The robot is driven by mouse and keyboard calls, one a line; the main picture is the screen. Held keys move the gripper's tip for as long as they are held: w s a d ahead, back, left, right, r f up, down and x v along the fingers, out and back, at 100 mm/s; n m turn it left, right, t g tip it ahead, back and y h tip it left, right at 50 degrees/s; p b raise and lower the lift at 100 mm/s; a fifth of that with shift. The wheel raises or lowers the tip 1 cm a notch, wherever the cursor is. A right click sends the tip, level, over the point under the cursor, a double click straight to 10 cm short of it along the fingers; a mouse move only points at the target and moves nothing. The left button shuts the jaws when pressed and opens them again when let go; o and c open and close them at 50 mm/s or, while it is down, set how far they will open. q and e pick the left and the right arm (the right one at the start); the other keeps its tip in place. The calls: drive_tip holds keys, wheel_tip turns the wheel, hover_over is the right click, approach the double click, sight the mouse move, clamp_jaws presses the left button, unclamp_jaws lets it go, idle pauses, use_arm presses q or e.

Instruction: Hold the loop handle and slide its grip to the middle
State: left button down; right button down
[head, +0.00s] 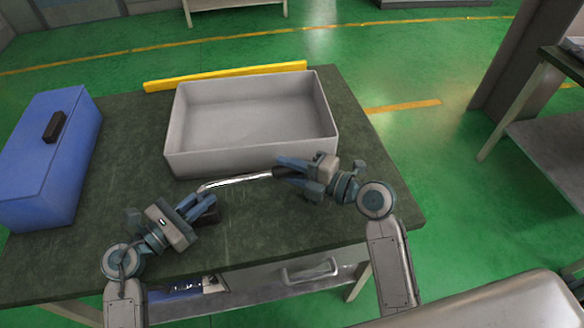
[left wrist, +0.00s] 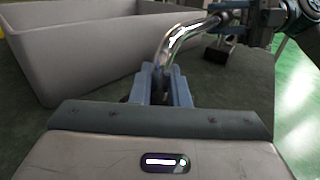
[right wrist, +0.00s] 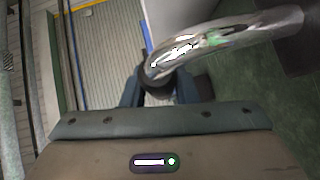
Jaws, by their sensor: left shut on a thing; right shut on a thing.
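The loop handle is a shiny chrome tube (head: 235,182) with dark end parts, held above the table between my two grippers. My left gripper (head: 203,200) is shut on its left end; in the left wrist view the tube (left wrist: 178,40) rises from between the fingers and bends right. My right gripper (head: 282,172) is shut on the dark part at the right end. In the right wrist view the tube (right wrist: 225,42) curves away from a dark ring (right wrist: 157,84) between the fingers. The fingers partly hide both ends, so I cannot tell exactly where the sliding grip sits.
A large empty grey bin (head: 252,158) stands on the dark green table (head: 255,232) just behind the tube. A blue box (head: 45,160) with a black handle is at the left. A yellow bar (head: 225,77) lies behind the bin. The table front is mostly clear.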

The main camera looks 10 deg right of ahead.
drive_tip(key=shift+a, duration=1.3)
drive_tip(key=c, duration=1.1)
unclamp_jaws()
drive_tip(key=shift+s, duration=0.1)
drive_tip(key=shift+v, duration=6)
